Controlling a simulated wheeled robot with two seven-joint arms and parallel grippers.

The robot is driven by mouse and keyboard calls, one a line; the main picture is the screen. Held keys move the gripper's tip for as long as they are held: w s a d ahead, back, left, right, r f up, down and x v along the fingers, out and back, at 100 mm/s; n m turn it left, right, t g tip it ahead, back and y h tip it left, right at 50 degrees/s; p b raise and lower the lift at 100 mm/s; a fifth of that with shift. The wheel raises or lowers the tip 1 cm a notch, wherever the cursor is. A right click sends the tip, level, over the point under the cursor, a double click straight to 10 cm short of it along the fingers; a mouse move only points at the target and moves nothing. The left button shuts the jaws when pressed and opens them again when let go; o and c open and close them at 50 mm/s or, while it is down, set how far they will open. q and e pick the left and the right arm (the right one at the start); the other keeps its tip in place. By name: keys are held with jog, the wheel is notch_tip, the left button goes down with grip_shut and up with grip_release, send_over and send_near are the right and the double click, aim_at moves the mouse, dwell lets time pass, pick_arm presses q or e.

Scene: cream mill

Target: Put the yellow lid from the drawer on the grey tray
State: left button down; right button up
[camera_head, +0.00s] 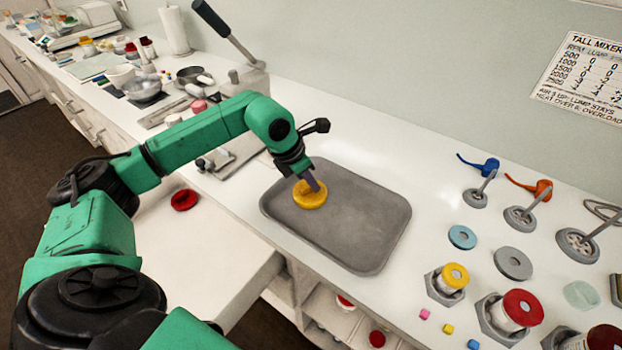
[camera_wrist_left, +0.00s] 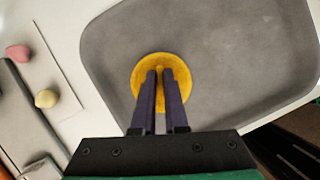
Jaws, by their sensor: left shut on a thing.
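The yellow lid (camera_head: 309,196) is a round disc at the left part of the grey tray (camera_head: 361,230). My left gripper (camera_head: 313,184) comes down on it from above and is shut on it. In the left wrist view the lid (camera_wrist_left: 139,78) lies in front of the two dark fingers (camera_wrist_left: 161,78), against the grey tray (camera_wrist_left: 235,60). I cannot tell whether the lid rests on the tray or is held just above it. The open drawer (camera_head: 215,245) is at the lower left, with a red lid (camera_head: 184,200) in it. My right gripper is not in view.
Right of the tray stand jars with yellow (camera_head: 455,275) and red (camera_head: 522,306) lids, a blue ring (camera_head: 462,237) and a grey ring (camera_head: 513,263). A lever tool (camera_head: 240,45), bowls and a white paper roll (camera_head: 174,30) stand behind. The tray's middle and right are bare.

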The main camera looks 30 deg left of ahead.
pick_arm(q)
jog(key=c, duration=1.4)
grip_release()
jog(key=shift+f, duration=0.2)
jog(key=o, duration=0.5)
jog(key=shift+r, duration=0.1)
jog(key=shift+c, duration=0.2)
jog(key=shift+r, duration=0.25)
jog(key=shift+a+r, duration=0.15)
jog(key=shift+r, duration=0.1)
jog(key=b+v, duration=0.1)
jog(key=v, duration=1)
jog(key=shift+b, duration=0.4)
jog(key=shift+s+r, duration=0.1)
jog(key=shift+s, duration=0.05)
